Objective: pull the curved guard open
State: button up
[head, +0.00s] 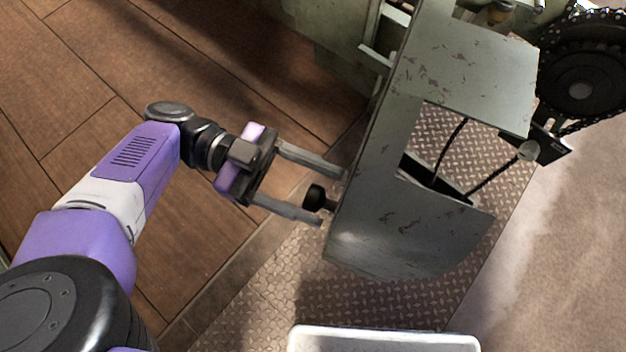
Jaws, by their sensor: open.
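The curved guard (440,62) is a worn grey-green metal cover with chipped paint and a large cut-out in its face. It stands out from the machine at the upper right. A black round knob (315,197) sticks out from its left edge. My gripper (334,198) is open, with one finger above the knob and one below it in the picture. The knob lies between the fingers, and I cannot tell whether either finger touches it. The fingertips are close to the guard's left edge.
A black chain sprocket (582,88) sits at the right, with a chain running behind the guard. A white tray (384,340) is at the bottom edge. Diamond-plate flooring (290,290) lies below the guard, and open wooden floor (60,60) is at the left.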

jog(key=p, duration=0.8)
send_near(394, 137)
jog(key=s+d, duration=0.2)
jog(key=s, duration=0.1)
jog(key=shift+d, duration=0.25)
